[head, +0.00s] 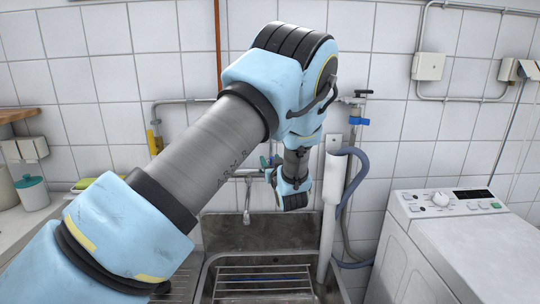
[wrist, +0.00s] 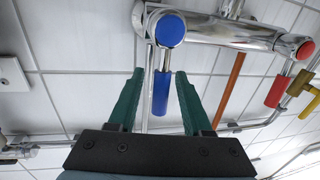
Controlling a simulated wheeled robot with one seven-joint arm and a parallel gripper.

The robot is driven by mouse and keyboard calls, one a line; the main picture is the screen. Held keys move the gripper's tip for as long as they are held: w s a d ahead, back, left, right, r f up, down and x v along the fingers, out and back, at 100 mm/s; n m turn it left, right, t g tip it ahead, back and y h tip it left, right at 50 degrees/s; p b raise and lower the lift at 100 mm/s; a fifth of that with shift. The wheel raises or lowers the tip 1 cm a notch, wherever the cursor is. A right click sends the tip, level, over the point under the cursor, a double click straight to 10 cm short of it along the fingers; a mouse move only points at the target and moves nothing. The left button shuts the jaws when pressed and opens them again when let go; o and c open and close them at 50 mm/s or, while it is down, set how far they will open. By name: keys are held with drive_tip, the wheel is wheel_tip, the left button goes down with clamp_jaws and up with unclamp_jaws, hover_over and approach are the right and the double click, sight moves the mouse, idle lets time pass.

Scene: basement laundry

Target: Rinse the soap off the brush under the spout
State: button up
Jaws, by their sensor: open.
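My gripper (wrist: 160,75) is open. Its two green fingers stand either side of the blue tap lever (wrist: 161,92) in the wrist view, with gaps on both sides. The lever hangs from the blue cap of the chrome mixer tap (wrist: 225,30). A red lever (wrist: 277,90) is at the tap's other end. In the head view, my arm partly hides the tap, and the spout (head: 247,203) points down over the sink (head: 238,240). I cannot make out running water. A narrow blue thing (head: 290,279) shows beneath the sink rack; I cannot tell whether it is the brush.
A wire rack (head: 262,268) spans the sink. A lidded pot (head: 32,192) stands on the left counter. A yellow pipe handle (wrist: 298,82) is beyond the red lever.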

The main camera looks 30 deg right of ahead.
drive_tip(key=shift+w+d, duration=0.1)
drive_tip(key=shift+w, duration=0.45)
clamp_jaws()
idle(1.1)
